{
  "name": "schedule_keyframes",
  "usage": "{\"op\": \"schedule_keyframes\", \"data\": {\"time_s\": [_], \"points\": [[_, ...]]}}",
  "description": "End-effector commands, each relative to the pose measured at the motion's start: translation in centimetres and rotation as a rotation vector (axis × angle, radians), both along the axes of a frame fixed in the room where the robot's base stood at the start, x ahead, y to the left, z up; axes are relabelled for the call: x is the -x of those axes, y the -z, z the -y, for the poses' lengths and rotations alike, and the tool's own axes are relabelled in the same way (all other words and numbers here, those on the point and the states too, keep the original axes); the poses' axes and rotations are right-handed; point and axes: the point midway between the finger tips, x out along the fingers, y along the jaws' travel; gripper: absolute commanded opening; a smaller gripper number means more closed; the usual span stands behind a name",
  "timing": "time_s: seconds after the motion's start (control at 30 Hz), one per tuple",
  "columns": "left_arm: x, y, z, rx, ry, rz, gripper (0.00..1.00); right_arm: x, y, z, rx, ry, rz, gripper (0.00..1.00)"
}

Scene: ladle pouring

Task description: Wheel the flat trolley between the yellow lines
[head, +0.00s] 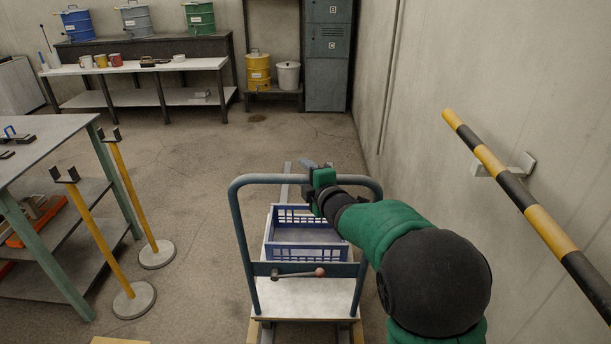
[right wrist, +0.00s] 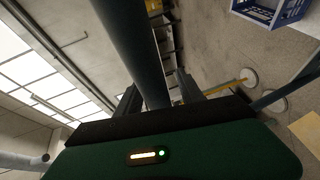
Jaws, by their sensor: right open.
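The flat trolley (head: 300,297) stands ahead of me in the head view, with a pale deck and an upright blue-grey tube handle (head: 242,222). A blue crate (head: 305,254) sits on its deck. My right gripper (head: 316,172) is at the handle's top bar. In the right wrist view the handle bar (right wrist: 133,45) passes between the open fingers of the right gripper (right wrist: 157,85). Yellowish patches show on the floor at the trolley's near end; I cannot tell whether these are the yellow lines. My left gripper is not in view.
Two yellow posts (head: 96,232) on round bases and a green-legged table (head: 42,140) stand left. A black-and-yellow rail (head: 515,190) runs along the right wall. A workbench (head: 140,67), yellow drum (head: 258,72) and locker (head: 327,60) are at the back. Floor ahead is largely clear.

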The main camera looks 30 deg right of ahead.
Motion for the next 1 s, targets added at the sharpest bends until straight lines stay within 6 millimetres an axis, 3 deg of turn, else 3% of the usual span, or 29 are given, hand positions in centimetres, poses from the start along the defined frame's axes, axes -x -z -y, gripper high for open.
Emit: {"op": "schedule_keyframes", "data": {"time_s": [0.23, 0.7, 0.83, 1.0], "points": [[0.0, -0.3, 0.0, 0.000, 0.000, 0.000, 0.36, 1.4, -0.5, -0.1, -0.001, 0.001, 0.001, 0.45], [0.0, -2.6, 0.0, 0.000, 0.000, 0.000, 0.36, 13.8, -2.8, -2.1, -0.001, 0.000, 0.002, 0.45], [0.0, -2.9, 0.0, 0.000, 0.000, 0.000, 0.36, 15.6, -3.0, -2.3, -0.001, 0.001, 0.001, 0.45], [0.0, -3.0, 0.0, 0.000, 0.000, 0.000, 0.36, 16.3, -2.9, -2.5, 0.000, 0.000, -0.001, 0.45]]}}
